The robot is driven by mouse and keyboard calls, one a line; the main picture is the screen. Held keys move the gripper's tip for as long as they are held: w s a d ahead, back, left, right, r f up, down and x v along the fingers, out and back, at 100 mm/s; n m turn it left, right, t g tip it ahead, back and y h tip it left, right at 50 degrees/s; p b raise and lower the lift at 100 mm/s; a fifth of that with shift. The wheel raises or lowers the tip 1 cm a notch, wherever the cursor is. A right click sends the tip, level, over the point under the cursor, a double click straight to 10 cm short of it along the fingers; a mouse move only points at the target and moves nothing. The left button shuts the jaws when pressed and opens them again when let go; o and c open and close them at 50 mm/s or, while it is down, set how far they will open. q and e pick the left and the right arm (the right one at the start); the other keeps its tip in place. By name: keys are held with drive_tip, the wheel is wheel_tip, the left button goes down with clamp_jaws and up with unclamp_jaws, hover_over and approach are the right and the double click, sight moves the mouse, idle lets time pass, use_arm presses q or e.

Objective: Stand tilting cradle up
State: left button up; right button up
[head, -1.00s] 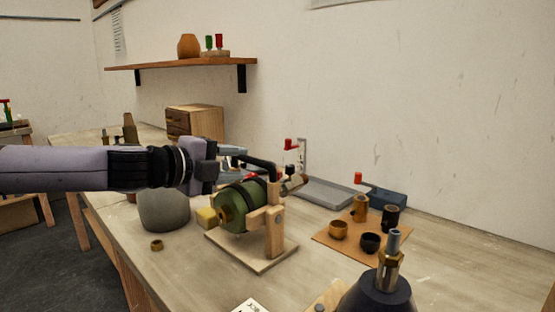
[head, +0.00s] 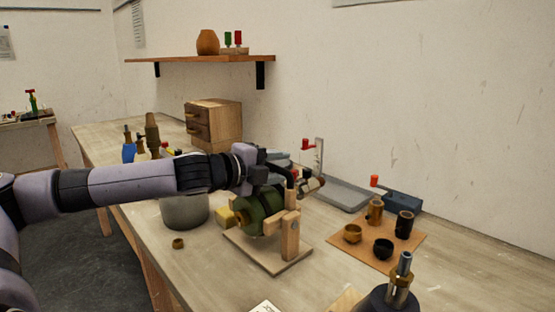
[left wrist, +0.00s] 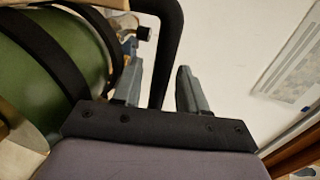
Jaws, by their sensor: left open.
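The tilting cradle holds a green cylinder (head: 262,212) with dark straps in a wooden frame (head: 291,237) on a flat wooden base (head: 262,255), on the bench. The cylinder lies tilted over, not upright. A bent black handle (head: 290,176) rises at its back; in the left wrist view the handle (left wrist: 164,55) passes between my fingers. My left gripper (head: 284,163) is open over the cradle's top, fingers on either side of the handle. Contact with it cannot be told. The green cylinder (left wrist: 45,75) fills the left of the wrist view. My right gripper is not in view.
A board (head: 373,256) with small brass and black cups lies to the right, a grey tray (head: 345,196) behind. A dark round object (head: 385,299) with a brass top is in front.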

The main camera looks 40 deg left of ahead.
use_arm(q)
drive_tip(key=shift+w+f+p, duration=0.1)
drive_tip(key=shift+w+p, duration=0.15)
drive_tip(key=shift+p, duration=0.05)
drive_tip(key=shift+w+a+f, duration=0.1)
drive_tip(key=shift+a, duration=0.05)
clamp_jaws()
idle(0.3)
